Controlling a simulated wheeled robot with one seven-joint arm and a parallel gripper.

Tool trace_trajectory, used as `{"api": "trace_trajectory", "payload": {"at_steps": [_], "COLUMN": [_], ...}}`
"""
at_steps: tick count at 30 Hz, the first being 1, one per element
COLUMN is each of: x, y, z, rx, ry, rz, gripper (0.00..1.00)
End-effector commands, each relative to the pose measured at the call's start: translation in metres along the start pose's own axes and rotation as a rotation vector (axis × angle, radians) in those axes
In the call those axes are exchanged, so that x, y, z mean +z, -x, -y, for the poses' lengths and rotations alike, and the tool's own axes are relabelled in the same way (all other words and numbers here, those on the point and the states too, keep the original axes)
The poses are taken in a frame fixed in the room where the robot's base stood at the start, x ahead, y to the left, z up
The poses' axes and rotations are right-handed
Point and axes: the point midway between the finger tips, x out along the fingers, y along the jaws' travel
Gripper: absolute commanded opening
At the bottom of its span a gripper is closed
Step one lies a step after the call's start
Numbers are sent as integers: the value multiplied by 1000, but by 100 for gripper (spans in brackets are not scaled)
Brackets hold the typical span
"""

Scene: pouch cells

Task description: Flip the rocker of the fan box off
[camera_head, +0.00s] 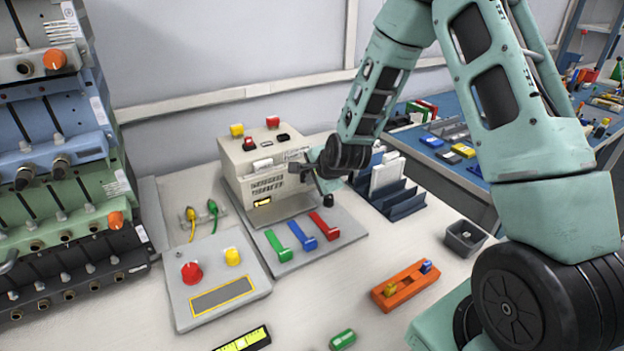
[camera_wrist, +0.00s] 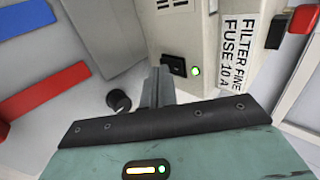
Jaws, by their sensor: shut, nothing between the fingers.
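The fan box is a beige box (camera_head: 252,196) with a slotted vent, at the back of the bench in the head view. Its side wall also shows in the wrist view (camera_wrist: 215,30). A small black rocker (camera_wrist: 174,64) sits on that wall, beside a lit green lamp (camera_wrist: 195,71). My gripper (camera_head: 298,168) is at the right part of the box front. In the wrist view its shut fingers (camera_wrist: 160,74) end just beside the rocker, with nothing held. I cannot tell whether they touch it. In the head view my gripper and wrist hide the rocker.
Green, blue and red levers (camera_head: 302,235) lie on a grey plate before the box. A black knob (camera_head: 313,215) stands close below my gripper. A dark blue rack (camera_head: 405,204) stands to the right, and a control panel (camera_head: 215,278) with red and yellow knobs at front left.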

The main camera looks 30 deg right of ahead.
Motion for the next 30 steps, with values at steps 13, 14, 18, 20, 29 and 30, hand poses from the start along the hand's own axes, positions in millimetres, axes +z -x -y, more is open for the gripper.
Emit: {"api": "trace_trajectory", "payload": {"at_steps": [13,14,18,20,29,30], "x": [-1,0,0,0,0,0], "y": [-13,-13,-12,-12,-9,-8], "z": [-3,-3,-1,-1,2,4], "rx": [-108,-108,-107,-107,-108,-109], "ry": [-2,-2,-1,-1,0,0], "rz": [0,0,-1,-1,-1,-1], "gripper": [0,0,0,0,0,0]}}
